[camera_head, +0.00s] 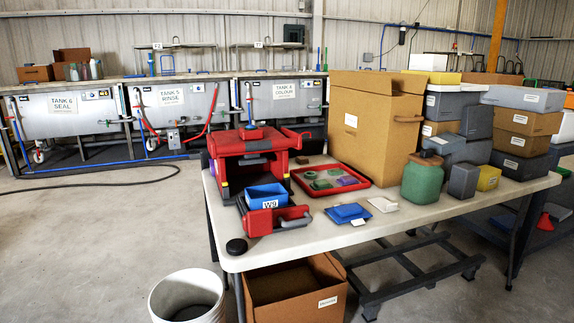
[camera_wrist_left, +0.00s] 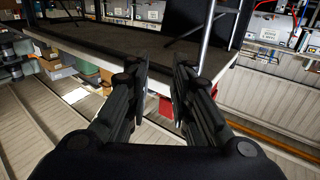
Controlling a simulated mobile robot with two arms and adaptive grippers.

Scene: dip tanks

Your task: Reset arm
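My left gripper (camera_wrist_left: 160,80) shows in the left wrist view. Its two dark fingers stand apart with a clear gap, and nothing is held between them. The view is strongly tilted; a pale edge and a red thing show behind the fingertips, apart from them as far as I can tell. Neither arm shows in the head view, and my right gripper is in no view.
A white bucket (camera_head: 188,298) stands on the floor. Open floor (camera_head: 100,235) lies left.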

